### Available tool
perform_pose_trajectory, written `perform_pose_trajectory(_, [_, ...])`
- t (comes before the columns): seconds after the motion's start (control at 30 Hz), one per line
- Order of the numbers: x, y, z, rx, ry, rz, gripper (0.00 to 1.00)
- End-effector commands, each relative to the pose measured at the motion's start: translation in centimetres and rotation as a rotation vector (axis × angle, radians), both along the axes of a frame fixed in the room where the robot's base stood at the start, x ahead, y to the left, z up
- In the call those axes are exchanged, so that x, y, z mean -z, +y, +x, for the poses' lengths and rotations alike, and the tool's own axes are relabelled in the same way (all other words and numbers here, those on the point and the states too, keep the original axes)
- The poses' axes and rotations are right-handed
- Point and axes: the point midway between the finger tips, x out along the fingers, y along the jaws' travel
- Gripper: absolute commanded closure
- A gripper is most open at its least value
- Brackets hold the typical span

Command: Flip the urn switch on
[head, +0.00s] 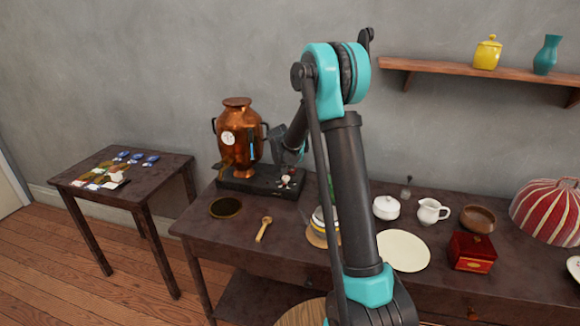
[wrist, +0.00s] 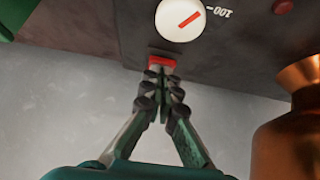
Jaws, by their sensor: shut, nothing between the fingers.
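The copper urn (head: 238,150) stands on a black base (head: 258,182) at the back left of the dark table; its side also shows in the wrist view (wrist: 292,125). In the wrist view, a red switch (wrist: 161,61) sits on the base's panel beside a white dial (wrist: 172,28) with a red pointer. My gripper (wrist: 163,72) is shut and empty, its fingertips right at the red switch and partly covering it. I cannot tell whether they touch it or which way the switch is set. In the head view, my arm hides the fingertips.
A dark round mat (head: 226,208) and wooden spoon (head: 263,229) lie before the urn. A white lidded pot (head: 386,207), a creamer (head: 430,211), a red box (head: 471,252) and a striped cover (head: 550,212) stand to the right. A side table (head: 75,181) stands left.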

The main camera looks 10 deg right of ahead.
Motion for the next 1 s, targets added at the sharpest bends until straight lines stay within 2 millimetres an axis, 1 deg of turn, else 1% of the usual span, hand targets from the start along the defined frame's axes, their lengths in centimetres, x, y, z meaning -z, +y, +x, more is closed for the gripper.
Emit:
perform_pose_trajectory(0.23, [0.9,0.2,-0.3,-0.001,-0.074,-0.033,1.00])
perform_pose_trajectory(0.47, [0.8,0.1,-0.3,0.001,-0.072,-0.032,1.00])
perform_pose_trajectory(1.0, [-0.8,0.1,-0.2,0.002,-0.072,-0.031,1.00])
